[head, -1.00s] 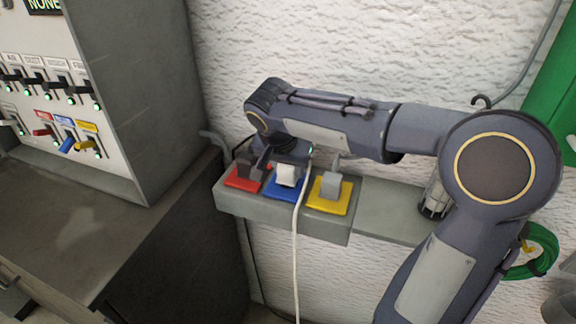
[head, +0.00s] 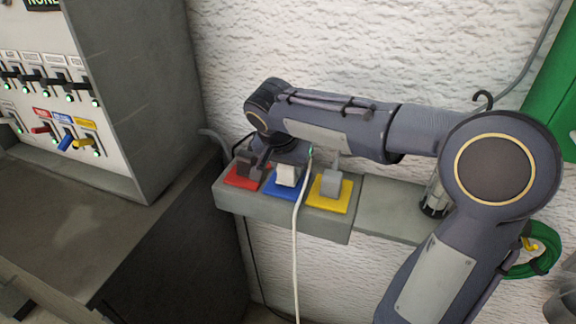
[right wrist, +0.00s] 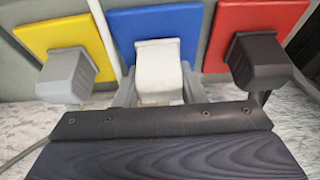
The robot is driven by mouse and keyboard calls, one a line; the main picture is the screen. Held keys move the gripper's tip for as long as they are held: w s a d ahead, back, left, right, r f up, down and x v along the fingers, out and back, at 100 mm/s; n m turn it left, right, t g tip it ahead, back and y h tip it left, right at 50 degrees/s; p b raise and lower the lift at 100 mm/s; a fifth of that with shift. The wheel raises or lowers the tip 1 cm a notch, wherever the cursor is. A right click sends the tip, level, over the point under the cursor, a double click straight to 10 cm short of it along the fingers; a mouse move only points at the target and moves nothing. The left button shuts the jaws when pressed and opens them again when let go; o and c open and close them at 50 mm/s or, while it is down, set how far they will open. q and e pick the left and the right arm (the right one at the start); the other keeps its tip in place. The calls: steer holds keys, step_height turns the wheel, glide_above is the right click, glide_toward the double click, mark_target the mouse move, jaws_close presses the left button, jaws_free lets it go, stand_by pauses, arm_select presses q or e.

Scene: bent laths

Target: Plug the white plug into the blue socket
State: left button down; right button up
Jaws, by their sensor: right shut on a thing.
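The white plug (head: 287,174) with its white cord stands at the blue socket (head: 270,187), the middle one on a grey ledge. In the right wrist view the white plug (right wrist: 159,70) is in front of the blue plate (right wrist: 178,24). My right gripper (right wrist: 158,88) is shut on the plug, one finger on each side. In the head view, my right gripper (head: 288,160) is mostly hidden behind the plug and under my arm. The plug's prongs and the socket holes are hidden, so I cannot tell how deep it sits. My left gripper is not in view.
A dark plug (head: 248,165) is at the red socket (head: 240,181) on the left, and a grey plug (head: 331,183) is at the yellow socket (head: 342,203) on the right. Both are close to my fingers. A switch cabinet (head: 140,90) stands at left.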

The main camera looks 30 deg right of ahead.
steer(key=shift+f, duration=0.25)
steer(key=o, duration=1)
steer(key=v, duration=0.8)
steer(key=shift+f, duration=0.1)
